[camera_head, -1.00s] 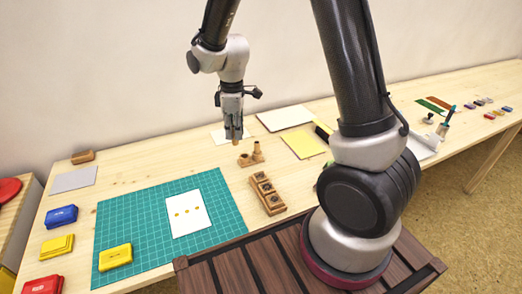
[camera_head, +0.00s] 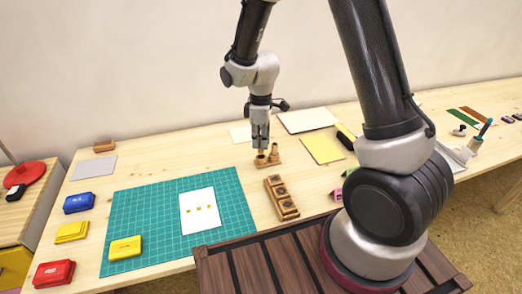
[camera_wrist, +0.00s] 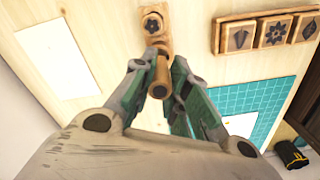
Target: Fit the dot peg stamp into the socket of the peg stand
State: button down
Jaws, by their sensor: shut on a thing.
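My gripper (camera_head: 260,142) is shut on the dot peg stamp, a slim wooden cylinder (camera_wrist: 160,76) between the fingers in the wrist view. In the head view its lower end is right over the left part of the small wooden peg stand (camera_head: 270,164). I cannot tell whether its tip has entered the socket; the fingers and peg hide the socket in the wrist view. A second wooden peg (camera_head: 274,149) stands upright on the right side of the stand. In the wrist view a dark flower-shaped face (camera_wrist: 152,22) shows on the stand.
A wooden holder with several dark-faced stamps (camera_head: 280,198) lies in front of the stand. A green cutting mat (camera_head: 150,205) bears a dotted white card (camera_head: 199,225) and a yellow inkpad (camera_head: 125,247). Blue (camera_head: 79,203) and red (camera_head: 54,273) inkpads lie left. Paper sheets lie behind.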

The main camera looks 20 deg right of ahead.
aim_at(261, 152)
jog(key=shift+f, duration=1.95)
jog(key=shift+f, duration=0.2)
jog(key=c, duration=1.4)
grip_release()
